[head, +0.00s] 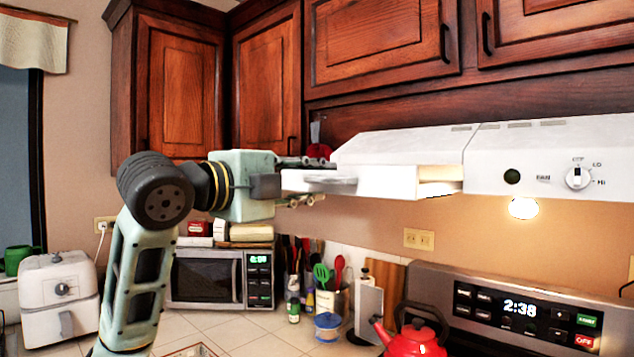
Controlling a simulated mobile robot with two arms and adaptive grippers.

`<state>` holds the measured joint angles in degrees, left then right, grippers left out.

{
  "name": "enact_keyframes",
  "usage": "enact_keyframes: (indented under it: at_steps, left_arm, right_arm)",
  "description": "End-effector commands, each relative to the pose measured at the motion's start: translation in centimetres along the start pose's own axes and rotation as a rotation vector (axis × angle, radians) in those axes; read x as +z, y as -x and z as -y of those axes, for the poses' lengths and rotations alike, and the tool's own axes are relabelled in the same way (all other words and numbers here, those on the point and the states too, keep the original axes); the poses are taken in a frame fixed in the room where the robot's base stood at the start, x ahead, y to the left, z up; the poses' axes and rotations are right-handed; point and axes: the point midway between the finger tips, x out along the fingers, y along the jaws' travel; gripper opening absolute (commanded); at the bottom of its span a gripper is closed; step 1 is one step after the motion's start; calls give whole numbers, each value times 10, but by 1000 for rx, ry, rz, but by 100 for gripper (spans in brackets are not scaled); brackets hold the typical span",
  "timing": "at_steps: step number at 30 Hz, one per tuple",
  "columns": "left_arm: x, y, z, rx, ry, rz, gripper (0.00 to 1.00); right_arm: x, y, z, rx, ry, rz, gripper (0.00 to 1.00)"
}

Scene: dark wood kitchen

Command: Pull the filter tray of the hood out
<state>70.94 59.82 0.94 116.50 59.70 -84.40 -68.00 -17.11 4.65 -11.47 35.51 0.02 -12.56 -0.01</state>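The white range hood (540,155) is mounted under the cabinets at the right. Its white filter tray (385,182) sticks out of the hood toward the left, with a light opening showing at its right part. A pale grey handle (333,181) is on the tray's front. My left gripper (305,181) is at the tray's left end. One finger lies above the tray's edge and one below, spread wide apart. The fingers look open around that end; whether they touch it is unclear. My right gripper is not in view.
Dark wood cabinets (375,45) hang above the hood. Below are a microwave (205,278), a utensil crock (328,303), a red kettle (413,343) and the stove panel (530,307). A white air fryer (60,297) stands at the left. The space directly under the tray is free.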

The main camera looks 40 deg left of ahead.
Motion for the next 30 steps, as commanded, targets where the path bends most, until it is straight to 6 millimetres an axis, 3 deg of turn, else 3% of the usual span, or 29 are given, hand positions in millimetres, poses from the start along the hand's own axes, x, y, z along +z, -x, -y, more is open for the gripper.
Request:
enact_keyframes:
  at_steps: [6, 12, 18, 30]
  left_arm:
    - [1, 49, 0, 1, -3, 5, 28]
    - [0, 83, 0, 1, -1, 1, 28]
    - [0, 96, -1, 3, -1, 1, 28]
    - [0, 98, -1, 2, -1, 0, 28]
  right_arm:
    - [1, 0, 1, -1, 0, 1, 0]
    - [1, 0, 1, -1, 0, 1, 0]
    - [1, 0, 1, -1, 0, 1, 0]
    - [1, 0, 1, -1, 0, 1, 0]
